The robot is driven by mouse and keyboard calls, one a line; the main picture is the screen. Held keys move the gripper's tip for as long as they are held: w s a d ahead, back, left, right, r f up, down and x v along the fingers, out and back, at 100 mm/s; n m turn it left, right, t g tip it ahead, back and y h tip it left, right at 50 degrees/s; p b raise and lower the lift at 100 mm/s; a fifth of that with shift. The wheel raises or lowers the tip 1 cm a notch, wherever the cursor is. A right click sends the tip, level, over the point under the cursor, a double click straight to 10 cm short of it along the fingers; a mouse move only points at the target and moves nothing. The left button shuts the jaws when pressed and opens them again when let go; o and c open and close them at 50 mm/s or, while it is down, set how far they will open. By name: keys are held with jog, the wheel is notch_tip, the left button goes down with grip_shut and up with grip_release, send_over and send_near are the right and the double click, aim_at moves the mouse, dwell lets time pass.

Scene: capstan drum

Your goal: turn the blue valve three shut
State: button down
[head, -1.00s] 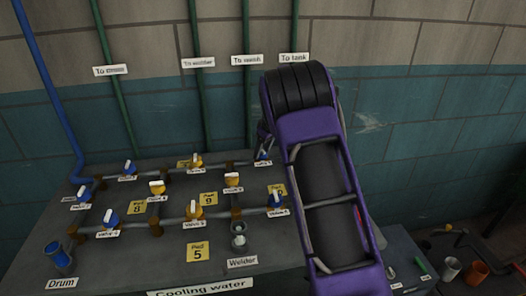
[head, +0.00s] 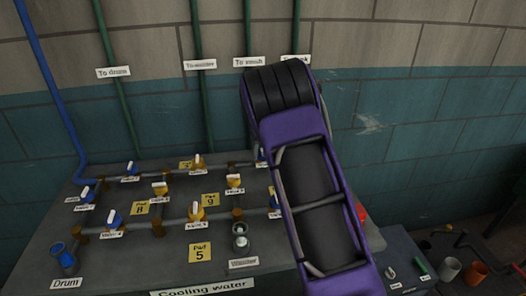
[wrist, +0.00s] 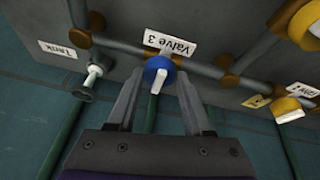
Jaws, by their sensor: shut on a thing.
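Blue valve three (wrist: 158,72) is in the middle of the wrist view, with its "Valve 3" label (wrist: 170,45) just beyond it. Its white handle bar points towards my gripper, roughly across the pipe. My gripper (wrist: 160,77) is shut on the valve, one finger on each side of the blue knob. In the head view my purple arm covers most of this corner of the panel. Only a sliver of valve three (head: 262,157) shows at the arm's left edge, and my fingertips are hidden there.
Yellow valves (head: 197,212) and other blue valves (head: 114,218) sit on the pipes to the left. Green pipes climb the wall behind. Cups (head: 475,271) stand at the right.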

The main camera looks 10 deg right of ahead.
jog(key=shift+c, duration=1.5)
grip_release()
jog(key=v, duration=1.7)
jog(key=shift+r, duration=0.25)
jog(key=shift+s, duration=0.15)
